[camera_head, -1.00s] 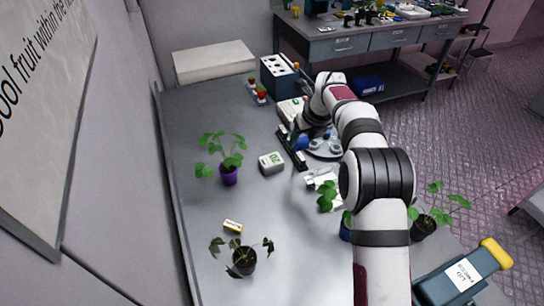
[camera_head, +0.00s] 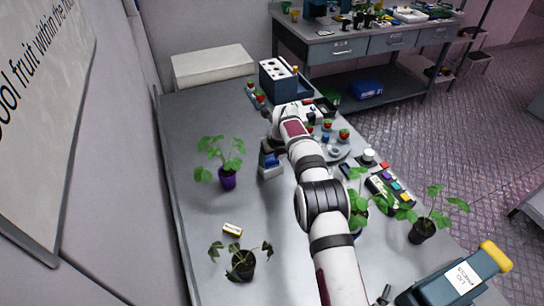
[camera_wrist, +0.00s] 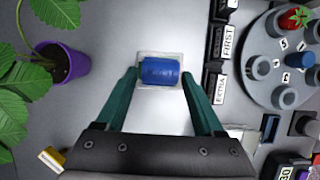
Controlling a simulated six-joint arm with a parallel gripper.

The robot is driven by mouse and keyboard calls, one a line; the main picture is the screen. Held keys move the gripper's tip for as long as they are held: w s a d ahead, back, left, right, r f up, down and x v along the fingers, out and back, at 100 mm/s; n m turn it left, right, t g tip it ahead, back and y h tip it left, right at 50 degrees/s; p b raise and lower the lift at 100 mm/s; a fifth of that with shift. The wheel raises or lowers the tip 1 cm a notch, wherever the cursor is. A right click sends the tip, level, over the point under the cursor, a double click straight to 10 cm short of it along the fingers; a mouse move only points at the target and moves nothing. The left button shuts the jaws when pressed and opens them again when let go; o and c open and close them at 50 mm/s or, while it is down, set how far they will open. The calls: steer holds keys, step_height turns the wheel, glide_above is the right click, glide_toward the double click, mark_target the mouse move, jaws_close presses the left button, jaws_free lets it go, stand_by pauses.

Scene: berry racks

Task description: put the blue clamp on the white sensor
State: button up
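The blue clamp (camera_wrist: 160,71) is a short blue cylinder lying between my gripper's fingertips (camera_wrist: 160,74) in the wrist view. My gripper's teal fingers flank its two ends and appear shut on it. The white sensor (camera_wrist: 144,84) is directly below the clamp, mostly covered by it. In the head view the clamp (camera_head: 268,160) is over the sensor's top, and the sensor's pale front (camera_head: 270,173) shows beneath. I cannot tell whether clamp and sensor touch. My wrist hides part of both in the head view.
A purple-potted plant (camera_head: 228,179) stands close on the left. A dark-potted plant (camera_head: 243,263) and a small yellow-white box (camera_head: 232,230) are nearer. A grey round turntable (camera_wrist: 285,62) and black labelled rack (camera_wrist: 219,45) lie to the right. The table's left middle is clear.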

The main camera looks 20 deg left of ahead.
steer(key=shift+o, duration=0.9)
